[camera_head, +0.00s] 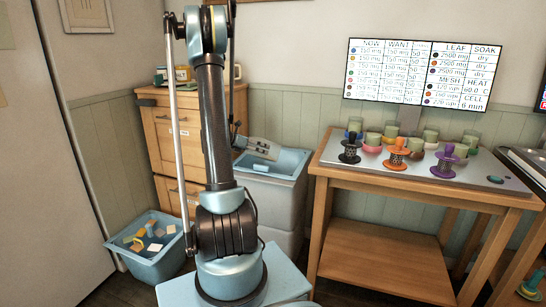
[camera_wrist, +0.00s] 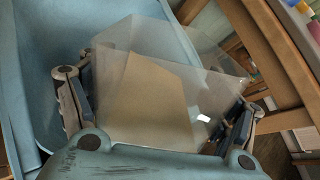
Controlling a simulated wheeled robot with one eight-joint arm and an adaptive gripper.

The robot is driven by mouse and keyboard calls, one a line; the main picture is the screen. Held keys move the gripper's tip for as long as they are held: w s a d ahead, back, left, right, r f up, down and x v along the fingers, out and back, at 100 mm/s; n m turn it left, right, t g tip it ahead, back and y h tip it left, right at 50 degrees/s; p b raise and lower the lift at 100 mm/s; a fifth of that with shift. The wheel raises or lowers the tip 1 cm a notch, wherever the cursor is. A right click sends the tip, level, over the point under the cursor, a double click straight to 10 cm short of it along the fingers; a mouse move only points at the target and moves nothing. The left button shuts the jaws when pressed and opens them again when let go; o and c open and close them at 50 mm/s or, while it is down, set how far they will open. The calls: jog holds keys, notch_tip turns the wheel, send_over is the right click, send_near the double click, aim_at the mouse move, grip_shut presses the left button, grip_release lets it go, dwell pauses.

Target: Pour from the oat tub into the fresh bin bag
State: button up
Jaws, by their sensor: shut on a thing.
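My gripper (camera_wrist: 160,108) is shut on a clear tub, the oat tub (camera_wrist: 210,72), with one finger on each side of it. A flat tan mass (camera_wrist: 150,100) shows through its wall, and the tub looks tilted in the wrist view. In the head view my gripper (camera_head: 259,148) is low over the pale blue opening of a grey bin, which I take for the fresh bin bag (camera_head: 286,168). The blue interior (camera_wrist: 45,60) also fills the left of the wrist view. I cannot tell whether anything has left the tub.
A blue crate (camera_head: 146,268) with scraps stands on the floor at left. A wooden drawer cabinet (camera_head: 163,138) is behind my arm. A wooden table (camera_head: 330,180) at right holds several cups and black, orange and purple stands. A chart screen (camera_head: 424,75) hangs above.

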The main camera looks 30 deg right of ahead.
jog(key=shift+w+d+y, duration=0.2)
jog(key=shift+d+y, duration=0.1)
jog(key=shift+y, duration=0.1)
jog(key=shift+w+d+r+n+g+y, duration=0.15)
jog(key=shift+r+n+g+y, duration=0.15)
jog(key=shift+y, duration=0.2)
jog(key=shift+w+d+r+n+g+y, duration=0.1)
jog(key=shift+r+n+g+y, duration=0.15)
jog(key=shift+r+y, duration=0.2)
jog(key=shift+p, duration=0.3)
jog(key=shift+r+g+y+p, duration=0.25)
jog(key=shift+r+y+p, duration=0.15)
jog(key=shift+p, duration=0.55)
